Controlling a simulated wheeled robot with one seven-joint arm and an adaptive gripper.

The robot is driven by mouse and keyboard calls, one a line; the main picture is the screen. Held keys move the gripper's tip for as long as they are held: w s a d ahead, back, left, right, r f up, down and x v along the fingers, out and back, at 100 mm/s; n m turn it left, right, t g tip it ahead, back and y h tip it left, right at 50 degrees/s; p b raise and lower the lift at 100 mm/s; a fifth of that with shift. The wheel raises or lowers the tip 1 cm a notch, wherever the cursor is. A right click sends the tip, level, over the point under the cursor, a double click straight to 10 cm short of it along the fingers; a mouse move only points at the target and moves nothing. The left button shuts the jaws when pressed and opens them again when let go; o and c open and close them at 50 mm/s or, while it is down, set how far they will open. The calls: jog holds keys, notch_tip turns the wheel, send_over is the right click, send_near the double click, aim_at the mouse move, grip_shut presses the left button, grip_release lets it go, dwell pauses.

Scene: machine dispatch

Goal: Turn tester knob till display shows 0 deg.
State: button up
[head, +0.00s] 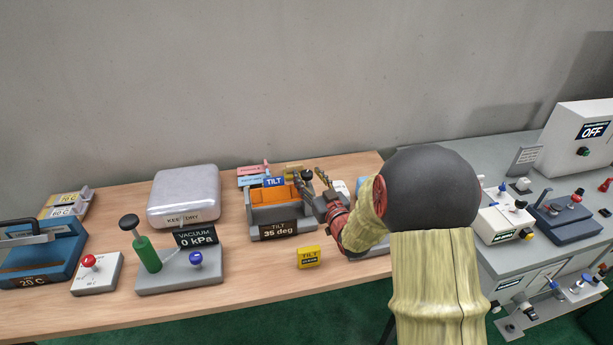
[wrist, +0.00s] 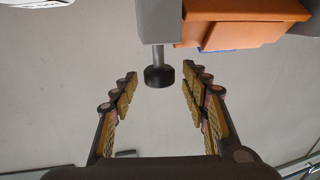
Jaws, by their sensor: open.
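The tilt tester (head: 282,218) is a grey device with an orange tilted bed (head: 268,196) on the wooden table. Its display (head: 283,230) reads "TILT 35 deg". The black knob (head: 307,175) is on the tester's right side. In the wrist view the knob (wrist: 159,76) sits on a grey shaft, with the orange bed (wrist: 240,22) at the upper right. My gripper (wrist: 159,90) is open, with one finger on each side of the knob and a gap on both sides. In the head view my gripper (head: 313,183) is at the tester's right end, and my arm hides some of the table.
A yellow "TILT" block (head: 308,257) lies in front of the tester. A grey bench (head: 512,258) with several devices stands at the right.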

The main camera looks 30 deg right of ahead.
jog(key=shift+w+d, duration=0.1)
jog(key=shift+w, duration=0.85)
jog(key=shift+c, duration=1.3)
jog(key=c, duration=0.8)
jog(key=shift+c, duration=0.4)
